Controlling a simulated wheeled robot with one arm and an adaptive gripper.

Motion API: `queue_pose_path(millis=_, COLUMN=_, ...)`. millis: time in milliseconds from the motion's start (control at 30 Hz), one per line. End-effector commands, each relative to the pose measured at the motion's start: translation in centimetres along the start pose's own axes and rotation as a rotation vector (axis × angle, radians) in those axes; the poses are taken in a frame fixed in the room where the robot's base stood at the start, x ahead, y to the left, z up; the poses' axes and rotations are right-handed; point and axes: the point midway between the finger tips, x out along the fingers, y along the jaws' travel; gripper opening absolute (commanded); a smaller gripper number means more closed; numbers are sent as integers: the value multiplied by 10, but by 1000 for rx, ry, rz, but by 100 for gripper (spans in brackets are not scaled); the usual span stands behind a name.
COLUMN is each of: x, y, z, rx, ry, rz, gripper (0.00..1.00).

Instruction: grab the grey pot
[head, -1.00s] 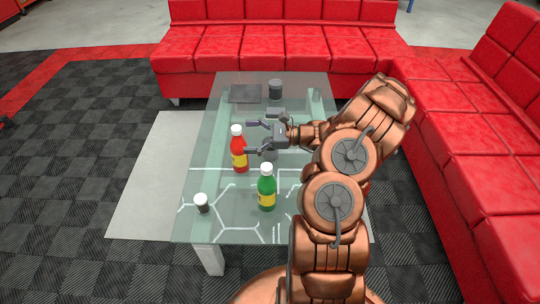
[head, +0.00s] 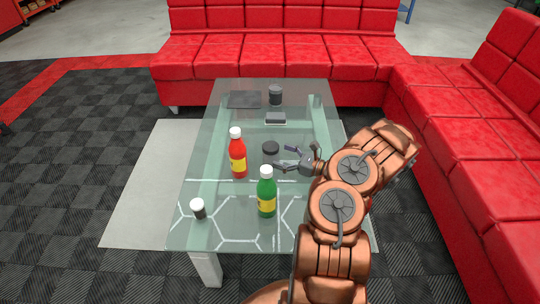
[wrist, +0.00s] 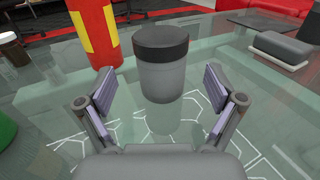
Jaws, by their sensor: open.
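The grey pot, a short cylinder with a dark lid, stands upright on the glass table. It shows in the head view (head: 270,149) right of the red bottle, and in the wrist view (wrist: 162,76) straight ahead. My gripper (head: 285,158) is open and empty, low over the table to the right of the pot in the head view. In the wrist view my gripper (wrist: 160,90) has its two fingers spread to either side of the pot's outline. The pot looks a little beyond the fingertips, and I see no contact.
A red bottle (head: 238,157) stands close to the pot, with a green bottle (head: 267,194) nearer the front. A small white-topped jar (head: 198,209) is at front left. A grey box (head: 275,118), a dark cup (head: 275,94) and a dark flat item (head: 244,100) lie farther back.

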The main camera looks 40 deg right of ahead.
Motion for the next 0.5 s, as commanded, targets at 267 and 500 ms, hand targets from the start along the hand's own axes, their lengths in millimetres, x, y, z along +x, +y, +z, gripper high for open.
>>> queue_pose_path(millis=267, x=36, y=-1, z=0, rx=-1, ry=0, rz=2, gripper=93)
queue_pose_path(millis=500, x=49, y=-2, z=2, rx=-2, ry=1, rz=0, gripper=93)
